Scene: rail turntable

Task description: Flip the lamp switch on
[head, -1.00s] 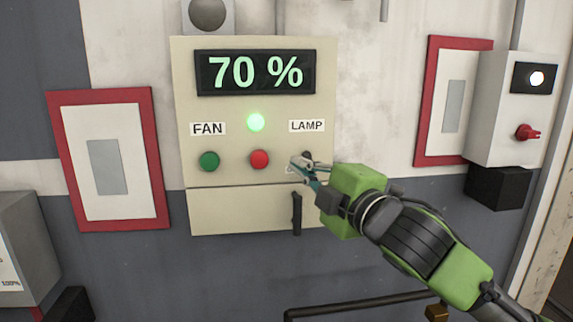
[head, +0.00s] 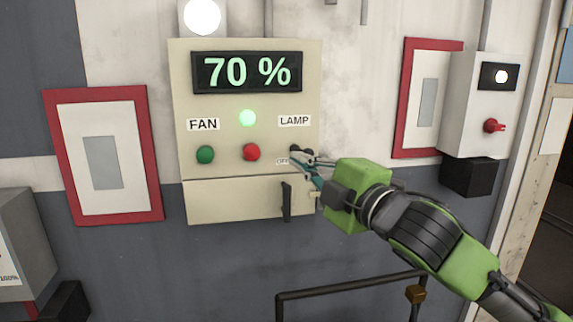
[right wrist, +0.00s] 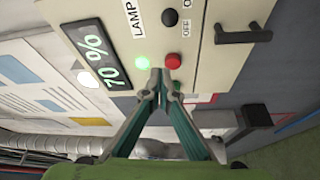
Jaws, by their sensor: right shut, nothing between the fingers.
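The lamp switch (head: 295,149) is a small black knob under the LAMP label (head: 294,120) on the beige panel (head: 230,207). It also shows in the right wrist view (right wrist: 169,17) between ON and OFF labels. The round lamp (head: 202,16) above the panel is lit bright white. My right gripper (head: 303,161) is shut and empty, its tips at the lower right of the knob in the head view. In the right wrist view the fingertips (right wrist: 158,66) are beside the red button (right wrist: 173,60). My left gripper is not in view.
The panel has a display (head: 247,72) reading 70 %, a green light (head: 247,118), a green button (head: 205,154) and a black handle (head: 286,202). A grey box (head: 478,125) with a red knob (head: 493,126) is at the right. A dark rail (head: 345,287) runs below.

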